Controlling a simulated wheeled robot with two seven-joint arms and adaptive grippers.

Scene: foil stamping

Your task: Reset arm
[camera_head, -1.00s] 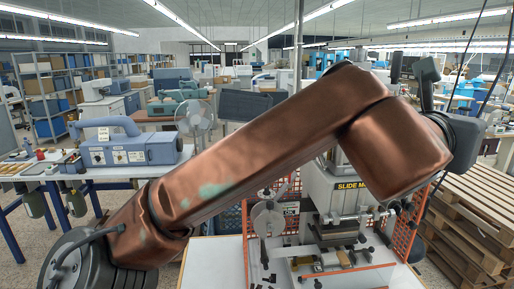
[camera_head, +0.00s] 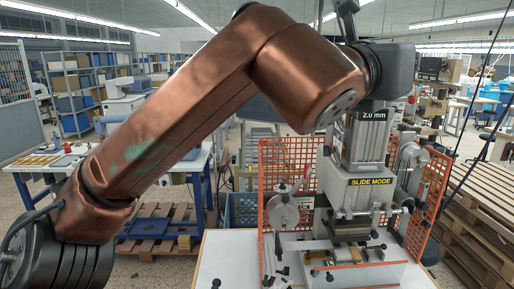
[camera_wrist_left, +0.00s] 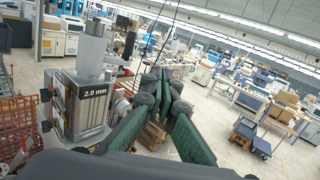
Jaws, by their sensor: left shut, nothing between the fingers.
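My left arm crosses the head view from lower left to upper right, with its elbow high. In the left wrist view my left gripper (camera_wrist_left: 166,82) is shut and empty, its dark fingers with green sides meeting in mid-air. The gripper's tips are not clear in the head view. The foil stamping press (camera_head: 366,160), marked "SLIDE MODE" and "2.0 mm", stands behind and below the raised wrist. The press also shows at the left of the left wrist view (camera_wrist_left: 88,105), apart from the fingers. My right gripper is in neither view.
An orange mesh guard (camera_head: 277,168) stands around the press on a white table (camera_head: 225,255). Wooden pallets (camera_head: 470,215) are stacked at the right. A workbench (camera_head: 40,163) stands at the left. Open floor (camera_wrist_left: 200,120) shows beyond the fingers in the wrist view.

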